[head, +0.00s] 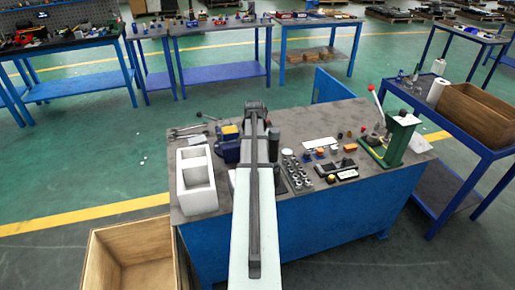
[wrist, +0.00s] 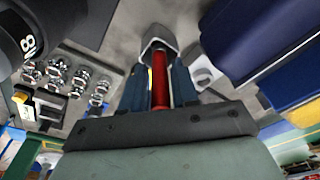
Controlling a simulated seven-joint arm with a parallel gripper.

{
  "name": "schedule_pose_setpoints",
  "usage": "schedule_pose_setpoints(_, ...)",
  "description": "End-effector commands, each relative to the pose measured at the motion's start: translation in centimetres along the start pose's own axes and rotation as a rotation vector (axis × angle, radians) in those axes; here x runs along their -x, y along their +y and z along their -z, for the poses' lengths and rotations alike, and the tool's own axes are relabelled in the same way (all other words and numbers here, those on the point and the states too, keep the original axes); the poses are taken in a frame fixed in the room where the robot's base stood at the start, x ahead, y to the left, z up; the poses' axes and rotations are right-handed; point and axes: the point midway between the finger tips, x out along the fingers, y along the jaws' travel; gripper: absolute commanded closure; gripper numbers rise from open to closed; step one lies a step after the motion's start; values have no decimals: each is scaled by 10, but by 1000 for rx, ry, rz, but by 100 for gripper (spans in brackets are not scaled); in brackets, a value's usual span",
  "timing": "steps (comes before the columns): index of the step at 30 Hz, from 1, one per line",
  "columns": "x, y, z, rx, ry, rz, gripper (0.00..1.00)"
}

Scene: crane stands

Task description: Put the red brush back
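The red brush (wrist: 160,82) shows in the wrist view as a red handle running away from my gripper, with a pale grey end piece (wrist: 158,38) at its far end. My gripper (wrist: 160,72) has its two dark blue fingers close along both sides of the handle, and it looks shut on it. Whether the grey end is part of the brush or a holder around its tip is hard to tell. In the head view my arm hides the gripper and the brush. A white two-compartment box (head: 197,181) stands at the left of the grey-topped workbench (head: 300,222).
Several small metal parts (head: 297,172) sit right of my arm. A green press with a red lever (head: 390,138) stands at the bench's right. A blue and yellow thing (head: 229,143) is just left of my arm. A wooden crate (head: 92,262) stands on the floor.

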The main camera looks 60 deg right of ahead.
Motion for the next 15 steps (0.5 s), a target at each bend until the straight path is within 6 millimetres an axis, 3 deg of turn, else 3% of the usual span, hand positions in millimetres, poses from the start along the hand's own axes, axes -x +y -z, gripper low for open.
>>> schedule_pose_setpoints(4,0,0,0,0,0,0,56)
schedule_pose_setpoints(15,6,0,1,0,1,1,56)
